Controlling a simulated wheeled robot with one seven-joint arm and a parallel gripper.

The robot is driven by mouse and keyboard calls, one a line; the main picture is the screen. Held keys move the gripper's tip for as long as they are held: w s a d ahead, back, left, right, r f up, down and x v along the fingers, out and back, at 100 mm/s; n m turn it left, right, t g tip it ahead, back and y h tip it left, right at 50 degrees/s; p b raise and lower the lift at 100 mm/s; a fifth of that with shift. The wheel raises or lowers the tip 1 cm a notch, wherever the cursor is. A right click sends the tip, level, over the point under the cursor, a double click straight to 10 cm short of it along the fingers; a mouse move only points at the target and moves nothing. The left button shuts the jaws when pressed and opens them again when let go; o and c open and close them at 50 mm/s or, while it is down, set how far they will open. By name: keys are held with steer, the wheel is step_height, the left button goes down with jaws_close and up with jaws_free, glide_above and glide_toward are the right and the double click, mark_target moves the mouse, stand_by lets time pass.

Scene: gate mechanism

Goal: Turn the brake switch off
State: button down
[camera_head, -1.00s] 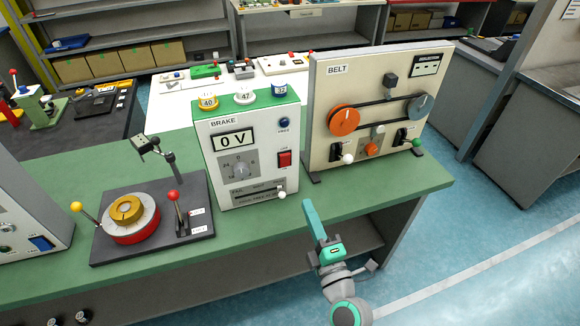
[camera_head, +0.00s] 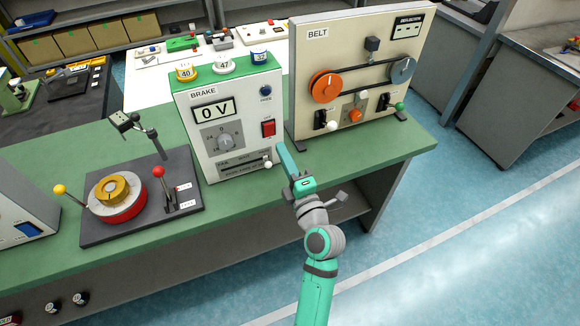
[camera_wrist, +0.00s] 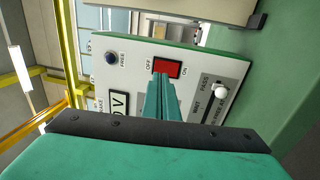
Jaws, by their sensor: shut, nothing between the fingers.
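The brake unit (camera_head: 201,149) is a white box with a green top, a "0 V" display, a round dial (camera_head: 224,139) and a red rocker switch (camera_head: 268,128) on its right side. In the wrist view the red switch (camera_wrist: 168,68) lies between the labels OFF and ON, just beyond my fingertips. My gripper (camera_head: 281,148) is shut and empty, in front of the right edge of the brake unit. Its closed fingers (camera_wrist: 162,82) point at the switch and overlap its lower left part in the wrist view. I cannot tell whether they touch it.
A slider with a white knob (camera_head: 267,164) sits low on the brake unit. The belt panel (camera_head: 303,66) stands close on the right. A black base (camera_head: 100,230) with a red-and-gold disc and levers stands on the left of the green bench (camera_head: 235,196).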

mark_target(271, 127)
steer(key=x, duration=0.5)
steer(key=shift+w+a, duration=0.15)
steer(key=shift+w, duration=0.55)
steer(key=shift+r, duration=0.1)
steer(key=shift+a, duration=0.1)
